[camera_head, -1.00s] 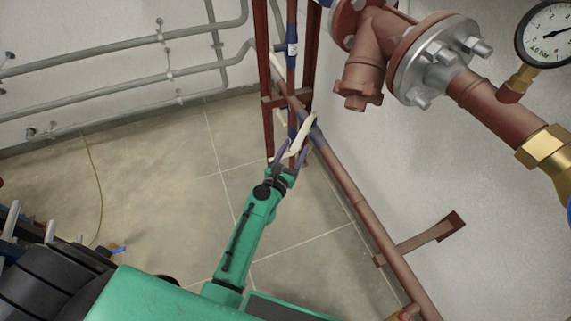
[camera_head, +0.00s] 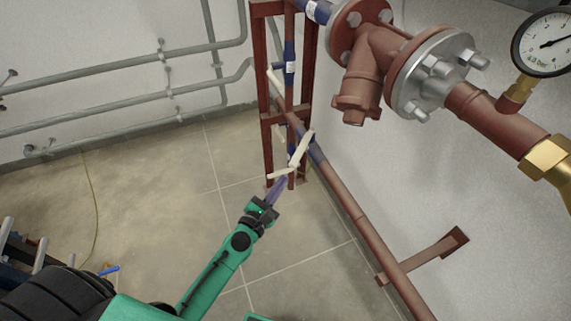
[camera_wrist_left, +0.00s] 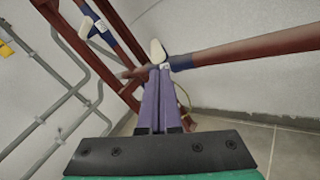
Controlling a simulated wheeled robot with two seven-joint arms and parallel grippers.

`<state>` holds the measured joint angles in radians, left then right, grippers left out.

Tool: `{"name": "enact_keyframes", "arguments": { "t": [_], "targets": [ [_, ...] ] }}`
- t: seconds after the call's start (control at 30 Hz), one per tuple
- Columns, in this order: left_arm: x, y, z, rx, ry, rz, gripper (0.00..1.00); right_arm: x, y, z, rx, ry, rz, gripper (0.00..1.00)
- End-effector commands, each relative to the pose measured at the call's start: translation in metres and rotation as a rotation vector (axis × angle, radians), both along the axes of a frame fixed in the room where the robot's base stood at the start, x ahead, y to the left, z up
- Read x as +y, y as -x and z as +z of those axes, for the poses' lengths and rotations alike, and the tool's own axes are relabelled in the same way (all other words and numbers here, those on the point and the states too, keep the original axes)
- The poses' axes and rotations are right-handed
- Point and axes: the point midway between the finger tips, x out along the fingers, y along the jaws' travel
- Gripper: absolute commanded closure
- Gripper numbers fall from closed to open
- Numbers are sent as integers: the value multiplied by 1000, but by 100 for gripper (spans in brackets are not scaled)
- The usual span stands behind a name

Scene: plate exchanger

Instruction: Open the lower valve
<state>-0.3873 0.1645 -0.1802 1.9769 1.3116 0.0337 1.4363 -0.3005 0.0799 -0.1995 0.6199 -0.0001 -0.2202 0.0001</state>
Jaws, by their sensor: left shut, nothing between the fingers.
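The lower valve's cream lever (camera_head: 302,148) sits on the blue-banded pipework low on the red frame, tilted up to the right. A second cream piece (camera_head: 282,173) lies just left of its lower end; I cannot tell whether they are joined. My left gripper (camera_head: 278,184) is just below these pieces, with its purple fingers together and empty. In the left wrist view, the closed fingers (camera_wrist_left: 158,72) point at the pipework, and a cream handle end (camera_wrist_left: 157,50) shows just beyond their tips. Contact is unclear. My right gripper is not in view.
A red upright frame (camera_head: 267,95) carries the pipes, with a higher cream lever (camera_head: 273,80) on it. A long red-brown pipe (camera_head: 355,212) slopes down to the right. A flanged pipe with a pressure gauge (camera_head: 548,43) is at upper right. The tiled floor (camera_head: 130,195) is open at left.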

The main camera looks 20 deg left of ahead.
Motion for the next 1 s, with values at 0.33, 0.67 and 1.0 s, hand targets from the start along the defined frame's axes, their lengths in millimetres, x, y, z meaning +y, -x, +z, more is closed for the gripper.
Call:
{"name": "enact_keyframes", "arguments": {
  "t": [0.33,0.67,1.0],
  "targets": [
    [79,-24,8,-269,-1001,-123,100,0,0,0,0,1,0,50],
    [76,-56,11,-291,-1060,-121,100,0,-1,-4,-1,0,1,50],
    [46,-121,13,-288,-1055,-126,100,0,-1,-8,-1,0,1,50]
  ]
}}
